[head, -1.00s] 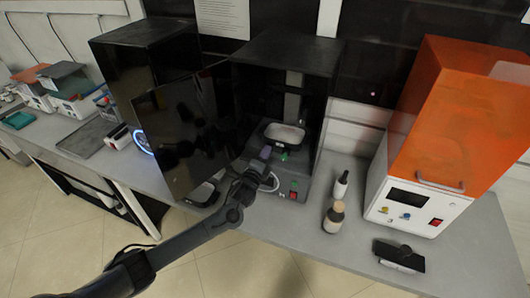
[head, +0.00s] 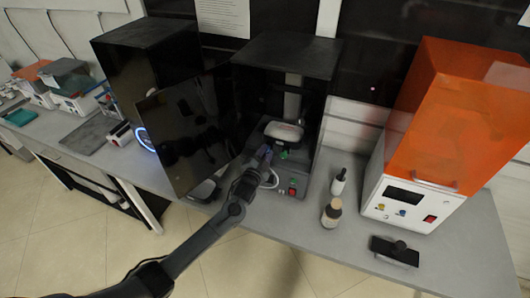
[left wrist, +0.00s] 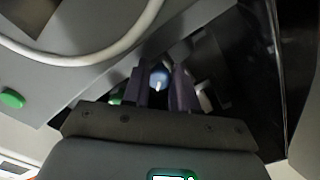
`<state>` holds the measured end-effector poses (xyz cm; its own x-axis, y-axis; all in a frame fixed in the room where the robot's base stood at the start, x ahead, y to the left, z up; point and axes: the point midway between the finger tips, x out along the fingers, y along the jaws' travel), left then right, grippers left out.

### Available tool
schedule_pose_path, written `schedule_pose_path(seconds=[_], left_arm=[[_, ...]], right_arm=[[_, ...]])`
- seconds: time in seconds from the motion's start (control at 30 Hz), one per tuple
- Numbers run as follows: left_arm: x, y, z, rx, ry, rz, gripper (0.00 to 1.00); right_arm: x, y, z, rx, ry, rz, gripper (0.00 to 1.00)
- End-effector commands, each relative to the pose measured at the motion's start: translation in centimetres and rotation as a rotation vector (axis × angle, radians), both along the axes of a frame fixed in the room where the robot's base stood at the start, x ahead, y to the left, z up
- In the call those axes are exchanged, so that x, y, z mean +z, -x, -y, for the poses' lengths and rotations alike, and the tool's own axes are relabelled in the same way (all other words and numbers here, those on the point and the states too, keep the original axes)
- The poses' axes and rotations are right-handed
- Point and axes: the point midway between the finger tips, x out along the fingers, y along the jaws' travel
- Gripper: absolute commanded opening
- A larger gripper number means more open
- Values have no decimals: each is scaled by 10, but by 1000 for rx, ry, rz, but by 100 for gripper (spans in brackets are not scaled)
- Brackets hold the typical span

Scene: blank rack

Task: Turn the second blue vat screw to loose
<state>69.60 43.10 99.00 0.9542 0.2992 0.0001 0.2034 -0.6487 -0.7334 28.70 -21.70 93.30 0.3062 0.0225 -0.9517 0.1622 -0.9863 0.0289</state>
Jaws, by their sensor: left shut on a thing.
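The black printer cabinet (head: 283,56) stands open, with a vat (head: 284,133) inside it. My left gripper (head: 265,153) reaches into the front of the cabinet, just left of and below the vat. In the left wrist view a round blue vat screw (left wrist: 159,79) with a pale mark sits between the two fingers of my left gripper (left wrist: 160,86). The fingers are shut on it. In the head view the screw is hidden by the gripper. I cannot see any other blue screw clearly. My right gripper is not in view.
The dark cabinet door (head: 190,132) hangs open just left of my arm. A white cable (head: 273,179) and a red switch (head: 292,190) are at the cabinet's front. Two bottles (head: 338,183) (head: 331,212) stand to the right, before an orange-topped machine (head: 440,110).

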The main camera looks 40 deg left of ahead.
Motion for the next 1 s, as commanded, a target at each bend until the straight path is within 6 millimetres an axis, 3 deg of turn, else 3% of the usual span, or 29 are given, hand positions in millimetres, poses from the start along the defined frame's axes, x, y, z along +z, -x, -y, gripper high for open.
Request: schedule_pose_path(seconds=[0.6,1.0], left_arm=[[0,-1,2,1,521,163,0],[0,-1,2,-1,681,214,0]], right_arm=[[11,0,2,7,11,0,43],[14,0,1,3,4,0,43]])
